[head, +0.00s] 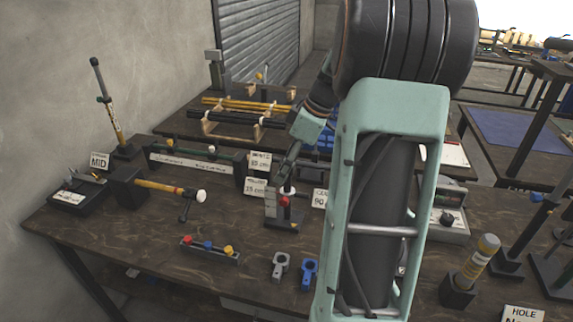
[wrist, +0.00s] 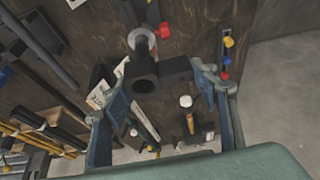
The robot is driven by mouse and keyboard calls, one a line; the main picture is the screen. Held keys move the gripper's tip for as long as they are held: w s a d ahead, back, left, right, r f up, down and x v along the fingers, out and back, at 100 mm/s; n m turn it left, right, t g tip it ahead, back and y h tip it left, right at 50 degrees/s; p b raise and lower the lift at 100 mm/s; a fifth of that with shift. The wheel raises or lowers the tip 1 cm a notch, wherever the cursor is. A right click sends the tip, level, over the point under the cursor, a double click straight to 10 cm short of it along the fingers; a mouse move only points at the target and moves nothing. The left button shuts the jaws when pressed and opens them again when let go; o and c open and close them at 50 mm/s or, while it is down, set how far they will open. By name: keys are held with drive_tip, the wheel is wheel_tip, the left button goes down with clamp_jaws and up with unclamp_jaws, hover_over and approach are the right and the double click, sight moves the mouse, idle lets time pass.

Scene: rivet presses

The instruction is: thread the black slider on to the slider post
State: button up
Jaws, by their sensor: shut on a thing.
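My gripper (head: 288,168) points down over the table; its fingers also show in the wrist view (wrist: 168,76). It is shut on the black slider (wrist: 146,72), whose round collar sticks out to the left between the fingers. The slider post (head: 285,207) stands on a small base with a red knob at its side. In the wrist view the pale, round part of the post (wrist: 141,38) appears just above the collar. The slider is close to the post, but I cannot tell whether the post is inside its hole.
A grey slider (head: 280,265) and a blue slider (head: 309,272) lie in front of the post. Label cards (head: 255,187) stand close behind the post. My arm hides the table to its right.

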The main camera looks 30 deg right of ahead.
sight(287, 195)
drive_tip(key=shift+f+b, duration=2.7)
drive_tip(key=shift+f, duration=0.6)
drive_tip(key=o, duration=1)
drive_tip(key=shift+o, duration=0.2)
drive_tip(key=v, duration=1.2)
